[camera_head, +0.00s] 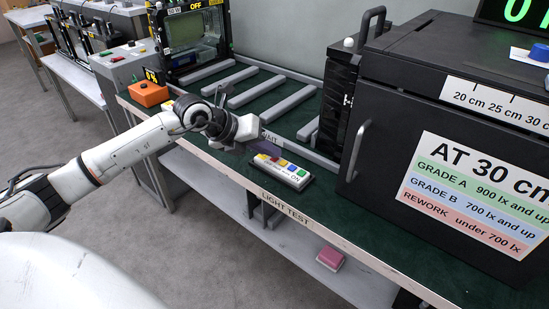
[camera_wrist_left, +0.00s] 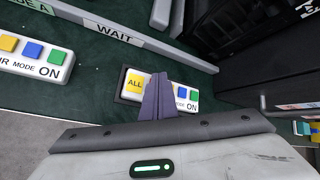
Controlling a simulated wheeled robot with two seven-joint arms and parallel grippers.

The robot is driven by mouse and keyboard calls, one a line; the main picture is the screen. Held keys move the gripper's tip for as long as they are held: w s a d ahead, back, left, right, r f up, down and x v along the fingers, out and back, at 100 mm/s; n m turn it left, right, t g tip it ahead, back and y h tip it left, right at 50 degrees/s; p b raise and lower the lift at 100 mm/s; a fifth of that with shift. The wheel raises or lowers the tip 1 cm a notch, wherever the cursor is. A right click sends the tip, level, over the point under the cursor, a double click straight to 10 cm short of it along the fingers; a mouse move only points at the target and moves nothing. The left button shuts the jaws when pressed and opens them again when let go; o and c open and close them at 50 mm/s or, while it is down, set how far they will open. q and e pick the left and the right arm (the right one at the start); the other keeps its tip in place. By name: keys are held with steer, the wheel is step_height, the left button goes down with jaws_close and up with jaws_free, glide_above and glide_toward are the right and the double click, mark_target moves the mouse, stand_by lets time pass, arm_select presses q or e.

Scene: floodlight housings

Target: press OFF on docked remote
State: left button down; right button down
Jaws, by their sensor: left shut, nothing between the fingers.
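The remote (camera_head: 283,171) lies in a dark dock on the green bench top. It is white with a row of coloured buttons and an ON label. In the left wrist view the remote (camera_wrist_left: 133,85) shows a yellow ALL button at its left end and blue and green buttons at its right end. My left gripper (camera_head: 267,150) is shut and empty, just behind the remote in the head view. In the wrist view its purple fingers (camera_wrist_left: 158,92) cross the remote's middle and hide the buttons there, including any OFF label. I cannot tell if the tips touch it.
A second white remote (camera_wrist_left: 34,56) lies to the left in the wrist view. A large black cabinet (camera_head: 385,105) with a handle stands right of the docked remote. Grey rails (camera_head: 257,88) run along the bench behind. An orange box (camera_head: 148,94) sits at the left end.

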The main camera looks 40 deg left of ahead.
mark_target(270, 161)
arm_select(q)
steer(key=shift+r+p, duration=0.55)
steer(key=shift+r, duration=0.15)
step_height(270, 161, up, 5)
steer(key=p, duration=0.3)
steer(key=shift+p, duration=0.3)
stand_by(0.7)
